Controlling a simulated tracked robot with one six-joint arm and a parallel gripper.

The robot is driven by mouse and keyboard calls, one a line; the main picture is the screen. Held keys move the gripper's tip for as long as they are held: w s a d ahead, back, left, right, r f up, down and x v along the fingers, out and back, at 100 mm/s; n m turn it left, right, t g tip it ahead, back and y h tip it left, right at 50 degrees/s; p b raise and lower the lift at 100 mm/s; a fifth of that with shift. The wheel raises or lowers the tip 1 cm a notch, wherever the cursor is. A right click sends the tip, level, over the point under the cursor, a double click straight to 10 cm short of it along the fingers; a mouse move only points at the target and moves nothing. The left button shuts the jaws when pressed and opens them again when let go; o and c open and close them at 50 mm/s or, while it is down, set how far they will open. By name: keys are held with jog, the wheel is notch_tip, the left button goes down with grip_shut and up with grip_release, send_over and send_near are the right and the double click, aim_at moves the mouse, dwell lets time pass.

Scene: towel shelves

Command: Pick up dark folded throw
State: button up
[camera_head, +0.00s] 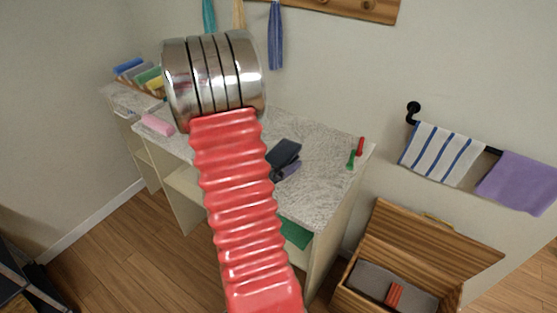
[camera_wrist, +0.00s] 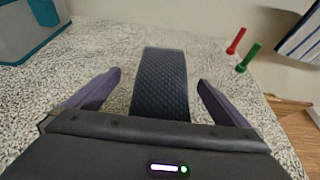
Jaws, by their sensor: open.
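The dark folded throw (camera_wrist: 160,80) is a navy, textured strip lying on the speckled white counter top (camera_wrist: 100,45). In the wrist view it lies between the two purple fingers of my gripper (camera_wrist: 159,84), with a gap on each side. Its near end is hidden behind the gripper body. My gripper is open and holds nothing. In the head view the throw (camera_head: 285,150) shows just right of my red arm, with a purple finger (camera_head: 290,170) close in front of it. My arm hides part of the counter there.
A red and a green peg-like object (camera_head: 351,159) stand near the counter's right edge. A pink folded cloth (camera_head: 158,125) lies at the left. A grey and teal object (camera_wrist: 30,28) is at upper left in the wrist view. An open wooden chest (camera_head: 400,268) stands on the floor.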

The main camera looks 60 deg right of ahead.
jog(key=shift+d+f, duration=0.25)
jog(key=shift+d, duration=0.4)
jog(key=shift+c, duration=0.6)
jog(key=c, duration=1.2)
